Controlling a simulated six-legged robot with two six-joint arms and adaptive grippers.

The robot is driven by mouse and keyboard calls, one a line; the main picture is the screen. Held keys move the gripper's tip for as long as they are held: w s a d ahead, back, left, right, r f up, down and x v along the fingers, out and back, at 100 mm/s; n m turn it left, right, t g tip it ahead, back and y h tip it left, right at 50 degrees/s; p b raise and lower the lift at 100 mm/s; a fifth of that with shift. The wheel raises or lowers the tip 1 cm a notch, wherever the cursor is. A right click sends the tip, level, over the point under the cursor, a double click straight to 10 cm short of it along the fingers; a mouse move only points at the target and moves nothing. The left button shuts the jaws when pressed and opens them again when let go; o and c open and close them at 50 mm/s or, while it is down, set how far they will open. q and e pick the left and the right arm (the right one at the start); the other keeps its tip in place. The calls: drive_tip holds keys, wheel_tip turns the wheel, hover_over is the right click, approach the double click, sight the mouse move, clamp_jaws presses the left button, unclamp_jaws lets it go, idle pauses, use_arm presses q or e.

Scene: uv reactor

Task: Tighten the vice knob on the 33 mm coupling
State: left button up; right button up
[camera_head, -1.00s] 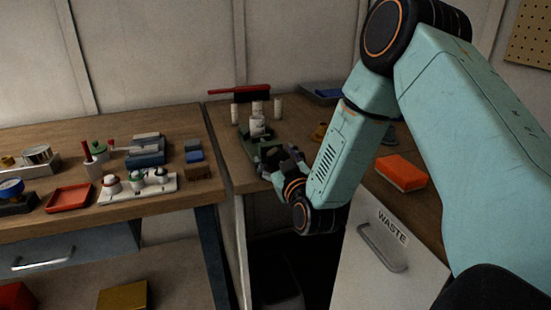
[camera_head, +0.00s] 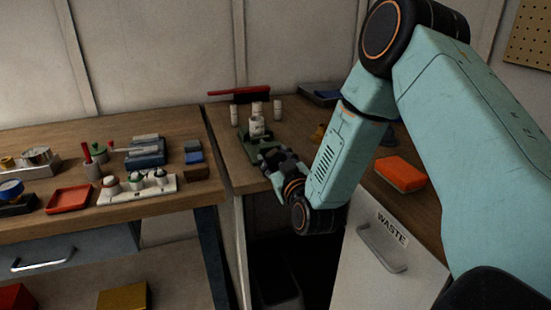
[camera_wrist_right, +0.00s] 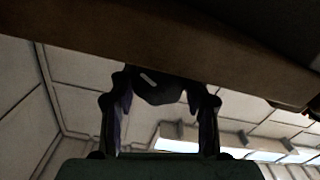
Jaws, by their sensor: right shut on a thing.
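The green vice (camera_head: 247,146) stands on the right-hand bench near its front left corner. A pale cylindrical coupling (camera_head: 256,126) stands upright at the vice; whether its jaws touch it is too small to tell. My right gripper (camera_head: 268,160) is at the front of the vice, low by the bench edge. In the right wrist view its two fingers (camera_wrist_right: 160,88) are shut on a dark knob (camera_wrist_right: 150,88) with a short white mark, which sits between the fingertips. In the head view the gripper hides the knob. My left gripper is out of view.
Several pale cylinders, one of them here (camera_head: 277,110), stand around the vice, with a red-handled brush (camera_head: 238,93) behind. An orange block (camera_head: 400,174) lies right of my arm. The left bench holds a red tray (camera_head: 69,199) and a white rack (camera_head: 138,189).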

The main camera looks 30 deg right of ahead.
drive_tip(key=shift+m, duration=0.3)
drive_tip(key=m, duration=0.3)
drive_tip(key=shift+m, duration=0.4)
drive_tip(key=shift+f+m+b, duration=0.1)
drive_tip(key=shift+m+b, duration=0.65)
drive_tip(key=shift+m, duration=1.75)
drive_tip(key=o, duration=1.2)
drive_tip(key=shift+c, duration=0.2)
drive_tip(key=shift+s, duration=0.1)
